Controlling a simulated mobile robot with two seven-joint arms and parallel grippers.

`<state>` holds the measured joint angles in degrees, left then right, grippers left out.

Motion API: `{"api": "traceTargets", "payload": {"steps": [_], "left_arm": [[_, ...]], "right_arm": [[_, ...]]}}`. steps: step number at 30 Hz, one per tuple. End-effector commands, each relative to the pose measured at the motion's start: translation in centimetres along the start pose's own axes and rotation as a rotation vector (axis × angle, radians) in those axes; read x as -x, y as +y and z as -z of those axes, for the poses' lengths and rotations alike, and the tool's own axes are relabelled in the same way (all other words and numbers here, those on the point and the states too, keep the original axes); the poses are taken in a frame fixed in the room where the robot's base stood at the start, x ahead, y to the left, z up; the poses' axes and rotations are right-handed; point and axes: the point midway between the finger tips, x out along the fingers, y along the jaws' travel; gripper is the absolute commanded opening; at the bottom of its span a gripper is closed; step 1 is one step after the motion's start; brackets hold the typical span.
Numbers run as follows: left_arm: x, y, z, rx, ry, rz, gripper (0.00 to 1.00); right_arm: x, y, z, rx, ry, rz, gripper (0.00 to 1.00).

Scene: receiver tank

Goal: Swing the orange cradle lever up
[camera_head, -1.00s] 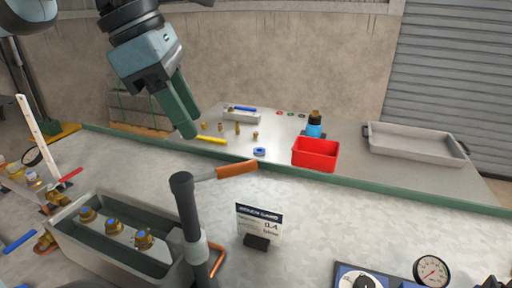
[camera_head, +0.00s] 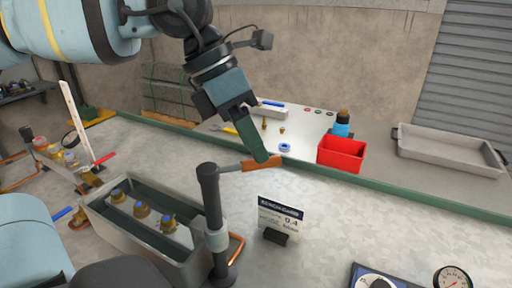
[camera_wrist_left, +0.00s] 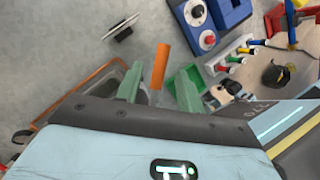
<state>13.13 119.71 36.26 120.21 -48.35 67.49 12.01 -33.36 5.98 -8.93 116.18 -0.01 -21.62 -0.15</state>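The orange cradle lever (camera_head: 262,162) sticks out sideways, roughly level, on a grey rod from the top of a dark upright post (camera_head: 213,205). My left gripper (camera_head: 262,154) is just above the orange handle, pointing down, with its green fingertips at or very near it; contact cannot be told. In the left wrist view my left gripper (camera_wrist_left: 158,90) has its fingers apart, and the orange handle (camera_wrist_left: 160,66) shows in the gap between them, not clasped. My right gripper is not in view.
A grey trough with brass fittings (camera_head: 100,208) stands left of the post. A label card (camera_head: 280,218) stands to its right. Behind are a red bin (camera_head: 341,154) and a grey tray (camera_head: 450,158). A gauge (camera_head: 453,278) is at the front right.

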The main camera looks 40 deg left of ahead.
Motion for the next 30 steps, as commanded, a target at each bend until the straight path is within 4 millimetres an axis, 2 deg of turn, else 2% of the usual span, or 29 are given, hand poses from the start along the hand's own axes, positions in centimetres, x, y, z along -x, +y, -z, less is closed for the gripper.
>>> {"api": "traceTargets", "payload": {"steps": [6, 14, 15, 24, 30], "left_arm": [[-1.6, 0.0, 0.0, 0.000, 0.000, 0.000, 0.38], [-1.8, 0.0, 0.0, -0.001, -0.001, -0.001, 0.38], [-1.8, 0.0, 0.0, -0.001, -0.001, -0.001, 0.37], [-1.8, 0.0, 0.0, -0.001, -0.001, -0.001, 0.00], [-1.8, 0.0, 0.0, -0.001, -0.001, -0.001, 0.00]], "right_arm": [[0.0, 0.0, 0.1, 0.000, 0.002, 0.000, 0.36], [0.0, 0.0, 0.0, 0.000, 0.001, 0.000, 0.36], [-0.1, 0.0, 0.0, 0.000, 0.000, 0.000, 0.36], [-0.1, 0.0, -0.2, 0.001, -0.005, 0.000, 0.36], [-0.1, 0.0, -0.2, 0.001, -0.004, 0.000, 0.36]]}}
